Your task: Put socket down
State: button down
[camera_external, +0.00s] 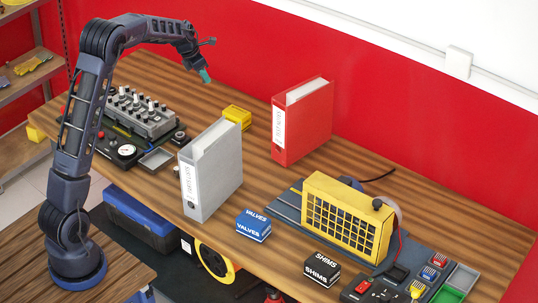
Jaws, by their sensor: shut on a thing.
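My gripper (201,61) is at the end of my raised arm, above the back left part of the wooden table (270,190). It points down and is shut on a small teal piece (205,75), which I take to be the socket. The piece hangs in the air, apart from the tabletop. The fingers are small and dark here, so the exact grip is hard to see.
A grey binder (211,172) and a red binder (303,125) stand upright. Blue VALVES box (253,225), black SHIMS box (320,269) and yellow-grilled unit (345,218) are nearer. The back left tabletop looks clear.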

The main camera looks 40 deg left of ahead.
notch_tip(320, 180, down, 23)
jog(key=shift+f, duration=0.1)
dwell(0.7)
jog(key=c, duration=1.3)
grip_release()
jog(key=shift+f, duration=0.1)
